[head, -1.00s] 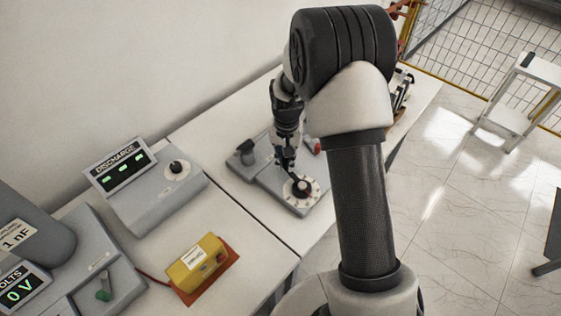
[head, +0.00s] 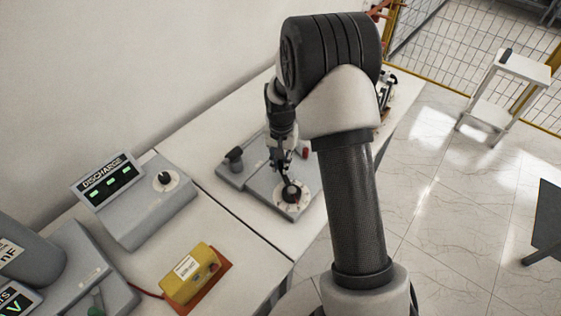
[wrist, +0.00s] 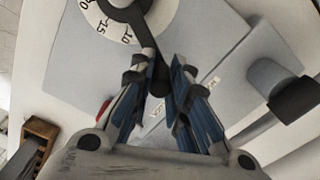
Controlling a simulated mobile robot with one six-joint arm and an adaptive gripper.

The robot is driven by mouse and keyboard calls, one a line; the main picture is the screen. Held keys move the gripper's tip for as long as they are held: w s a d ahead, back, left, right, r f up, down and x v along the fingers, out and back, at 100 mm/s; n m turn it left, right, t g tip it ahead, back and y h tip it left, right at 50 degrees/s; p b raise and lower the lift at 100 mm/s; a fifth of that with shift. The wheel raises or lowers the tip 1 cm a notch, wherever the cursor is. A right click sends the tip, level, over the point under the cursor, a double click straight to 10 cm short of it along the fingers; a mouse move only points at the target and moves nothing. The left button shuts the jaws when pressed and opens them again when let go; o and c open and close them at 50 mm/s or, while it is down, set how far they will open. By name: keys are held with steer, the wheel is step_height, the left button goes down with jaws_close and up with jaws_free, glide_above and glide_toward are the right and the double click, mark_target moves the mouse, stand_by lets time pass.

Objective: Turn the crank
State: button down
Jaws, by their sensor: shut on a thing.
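The crank (head: 291,190) is a dark arm over a round white dial (head: 280,205) on a flat grey unit on the table. In the wrist view the dial (wrist: 100,20) shows printed numbers at the top, and the dark crank arm (wrist: 143,32) runs from its hub down to between my fingers. My gripper (wrist: 161,75) is shut on the crank's handle end, which the fingertips partly hide. In the head view my gripper (head: 283,168) is just behind the dial, pointing down.
A grey lever with a dark end (head: 234,156) stands on the same unit; it shows at right in the wrist view (wrist: 280,85). A red part (head: 304,152) is behind my gripper. A discharge box (head: 150,205) and a yellow box (head: 190,275) are to the left.

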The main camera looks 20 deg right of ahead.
steer(key=c, duration=1.5)
jaws_free()
step_height(320, 180, up, 12)
steer(key=shift+r, duration=0.1)
